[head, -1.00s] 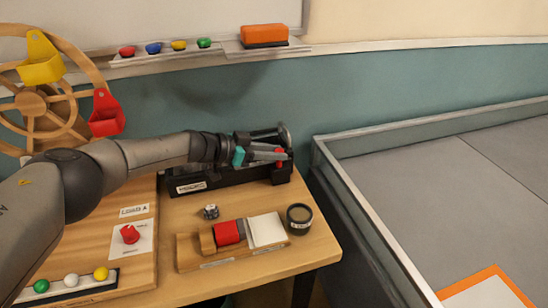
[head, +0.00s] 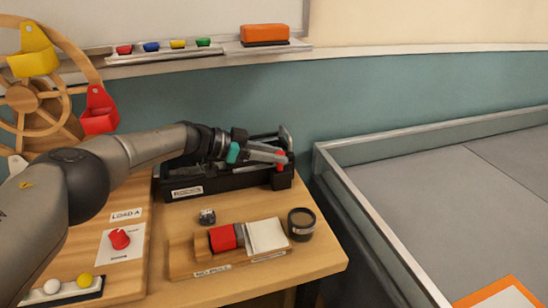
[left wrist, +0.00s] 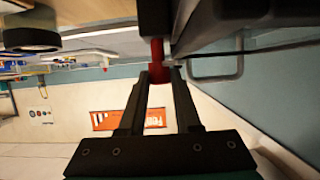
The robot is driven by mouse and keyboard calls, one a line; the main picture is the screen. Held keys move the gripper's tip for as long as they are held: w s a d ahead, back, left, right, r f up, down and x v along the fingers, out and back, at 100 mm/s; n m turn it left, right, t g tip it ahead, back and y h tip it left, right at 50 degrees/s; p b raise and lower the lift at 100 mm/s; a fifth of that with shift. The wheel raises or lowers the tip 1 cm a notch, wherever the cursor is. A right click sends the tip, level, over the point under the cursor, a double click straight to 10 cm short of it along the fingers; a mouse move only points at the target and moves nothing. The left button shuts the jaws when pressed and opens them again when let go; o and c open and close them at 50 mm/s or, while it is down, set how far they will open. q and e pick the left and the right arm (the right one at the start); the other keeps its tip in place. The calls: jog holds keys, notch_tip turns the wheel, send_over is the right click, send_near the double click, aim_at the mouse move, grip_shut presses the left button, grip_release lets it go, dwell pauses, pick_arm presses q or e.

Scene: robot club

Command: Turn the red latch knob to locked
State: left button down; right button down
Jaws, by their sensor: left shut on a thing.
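A small red knob (head: 281,158) sits at the right end of a long black box (head: 225,183) at the back of the wooden table. My left gripper (head: 277,156) reaches over the box from the left and is shut on this knob. In the left wrist view the red knob (left wrist: 157,66) shows between the fingertips, partly hidden by them. Another red knob (head: 119,239) stands on a white plate on the raised board at left, apart from the gripper. I cannot read any locked mark. My right gripper is not in view.
A wooden block tray (head: 185,262) with a red piece, a round dark tin (head: 301,222) and a small die-like cube (head: 207,216) stand in front of the box. A wooden wheel (head: 25,97) is at left. A grey-walled arena (head: 375,215) lies right.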

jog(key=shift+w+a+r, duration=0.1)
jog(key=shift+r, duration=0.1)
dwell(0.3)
pick_arm(q)
jog(key=c, duration=0.6)
grip_release()
jog(key=p+v, duration=0.3)
jog(key=v, duration=0.4)
jog(key=shift+a, duration=0.25)
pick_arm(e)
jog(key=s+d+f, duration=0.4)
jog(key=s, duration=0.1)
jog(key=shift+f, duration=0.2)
pick_arm(q)
jog(key=shift+s, duration=0.1)
